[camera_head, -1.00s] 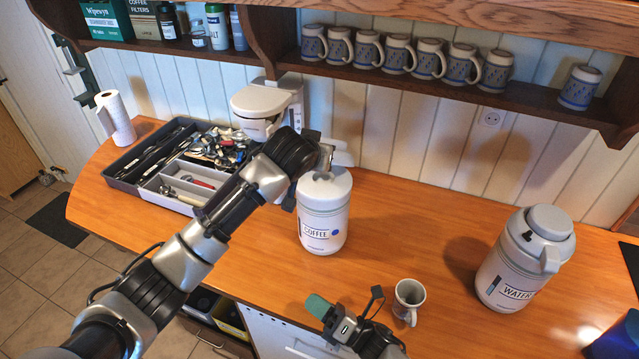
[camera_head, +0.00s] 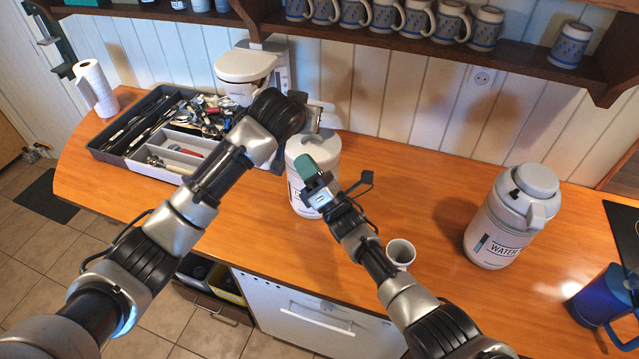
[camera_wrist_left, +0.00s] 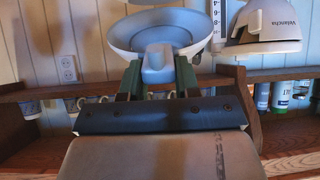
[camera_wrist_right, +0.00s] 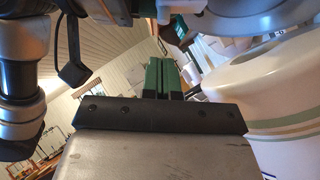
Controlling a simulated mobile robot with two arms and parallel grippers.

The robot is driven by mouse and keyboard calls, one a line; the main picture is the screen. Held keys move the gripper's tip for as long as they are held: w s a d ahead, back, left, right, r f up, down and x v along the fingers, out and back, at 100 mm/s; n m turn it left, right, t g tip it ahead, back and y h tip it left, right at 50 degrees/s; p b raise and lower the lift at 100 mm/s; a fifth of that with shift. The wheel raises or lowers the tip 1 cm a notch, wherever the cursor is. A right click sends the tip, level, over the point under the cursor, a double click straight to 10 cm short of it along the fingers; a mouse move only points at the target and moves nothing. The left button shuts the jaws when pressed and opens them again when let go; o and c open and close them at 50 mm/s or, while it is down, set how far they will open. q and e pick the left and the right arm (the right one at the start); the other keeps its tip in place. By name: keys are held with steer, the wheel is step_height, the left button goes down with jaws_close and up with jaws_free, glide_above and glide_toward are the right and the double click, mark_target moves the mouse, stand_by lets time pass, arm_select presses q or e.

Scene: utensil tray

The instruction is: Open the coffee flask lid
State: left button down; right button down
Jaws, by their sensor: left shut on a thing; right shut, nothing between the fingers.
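The white coffee flask (camera_head: 330,150) stands on the counter, its front partly hidden by my right gripper. In the left wrist view, my left gripper (camera_wrist_left: 158,82) is shut on the tab of a round pale part that looks like the flask's lid (camera_wrist_left: 160,32). In the head view, the left hand is at the flask's top and its fingers are hidden. My right gripper (camera_head: 306,168) is shut and empty in front of the flask. The right wrist view shows its green fingers (camera_wrist_right: 162,78) left of the flask (camera_wrist_right: 285,100), apparently not touching it.
A grey mug (camera_head: 401,252) stands near my right forearm. The water flask (camera_head: 500,230) and a blue jug (camera_head: 603,298) are at the right. A utensil tray (camera_head: 135,172) is at the left, beside a white appliance (camera_head: 248,66). The counter between mug and back wall is clear.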

steer(key=r, duration=0.1)
steer(key=w+r, duration=0.2)
steer(key=shift+w+d+r, duration=0.1)
steer(key=shift+d, duration=0.2)
